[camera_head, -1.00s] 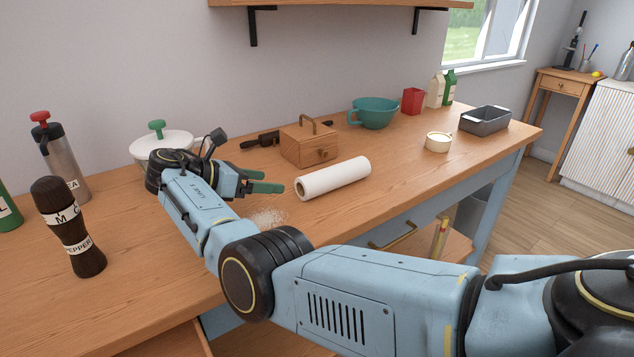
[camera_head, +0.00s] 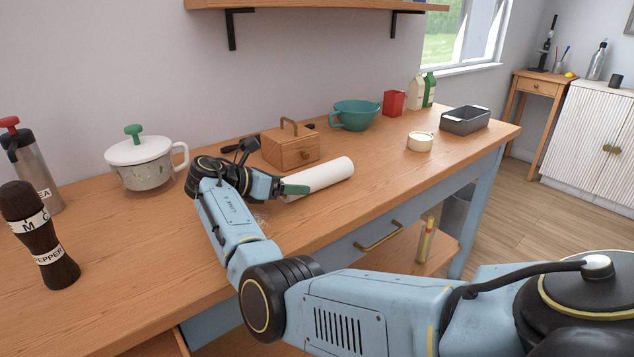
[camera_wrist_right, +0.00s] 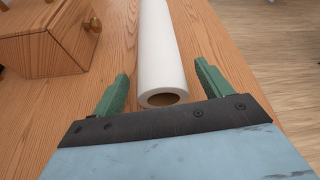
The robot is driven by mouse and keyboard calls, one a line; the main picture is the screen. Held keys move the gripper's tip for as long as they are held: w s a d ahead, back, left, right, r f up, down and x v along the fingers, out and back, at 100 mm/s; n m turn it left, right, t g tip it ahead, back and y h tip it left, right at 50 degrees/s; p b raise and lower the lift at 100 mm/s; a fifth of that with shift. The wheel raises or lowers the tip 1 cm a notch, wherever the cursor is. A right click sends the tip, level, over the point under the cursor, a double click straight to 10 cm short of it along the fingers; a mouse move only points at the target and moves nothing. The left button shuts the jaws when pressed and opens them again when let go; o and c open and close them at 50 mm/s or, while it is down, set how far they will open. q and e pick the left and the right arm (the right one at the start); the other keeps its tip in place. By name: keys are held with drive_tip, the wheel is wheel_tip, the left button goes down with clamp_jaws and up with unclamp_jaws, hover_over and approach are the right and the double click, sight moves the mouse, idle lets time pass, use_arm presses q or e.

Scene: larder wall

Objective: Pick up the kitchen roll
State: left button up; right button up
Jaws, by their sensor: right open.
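The white kitchen roll (camera_head: 325,176) lies on its side on the wooden worktop, in front of the small wooden box. In the right wrist view the roll (camera_wrist_right: 159,45) runs away from me, its brown cardboard core facing me. My right gripper (camera_head: 292,188) is at the roll's near end. Its green fingers are open, one on either side of the roll's end (camera_wrist_right: 163,88), with a gap on both sides. The gripper's far finger is partly hidden in the head view. My left gripper is not in view.
The wooden box (camera_head: 290,149) with a handle stands close behind the roll. A lidded white pot (camera_head: 140,165) is left of my gripper. A teal bowl (camera_head: 355,115), cream tub (camera_head: 420,141) and grey tin (camera_head: 465,119) stand further right.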

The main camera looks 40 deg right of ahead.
drive_tip(key=shift+x, duration=1)
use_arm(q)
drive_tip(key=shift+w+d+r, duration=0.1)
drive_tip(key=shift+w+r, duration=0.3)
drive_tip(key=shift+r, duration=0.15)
use_arm(e)
drive_tip(key=c, duration=1.3)
drive_tip(key=shift+r, duration=0.1)
